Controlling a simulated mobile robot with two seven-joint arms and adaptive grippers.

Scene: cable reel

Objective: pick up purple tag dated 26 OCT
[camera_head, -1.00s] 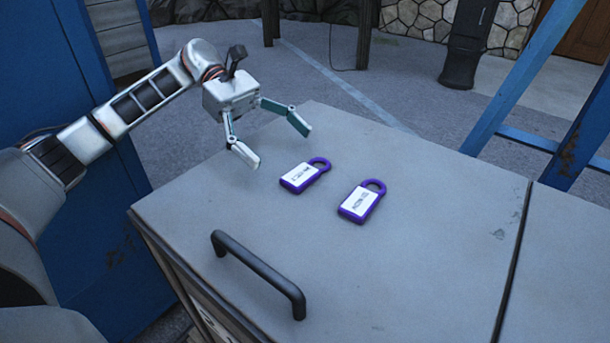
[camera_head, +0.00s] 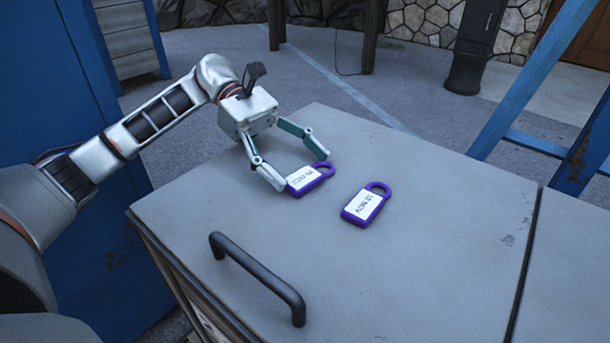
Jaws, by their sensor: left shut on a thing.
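Two purple tags with white labels and ring-shaped tops lie on the grey cabinet top (camera_head: 420,250). The left tag (camera_head: 308,181) has small, slanted print that seems to end in OCT; I cannot read its date surely. The right tag (camera_head: 364,205) seems to read a NOV date. My left gripper (camera_head: 302,172) is down at the left tag, shut on it, with one finger at its near left edge and the other at its ring end. The left tag appears to be still at the surface. My right gripper is not in view.
A black bar handle (camera_head: 256,277) stands up from the near left part of the cabinet top. The right tag lies a short way to the right of the held tag. The surface further right is clear up to a dark seam. A blue frame (camera_head: 545,95) rises beyond.

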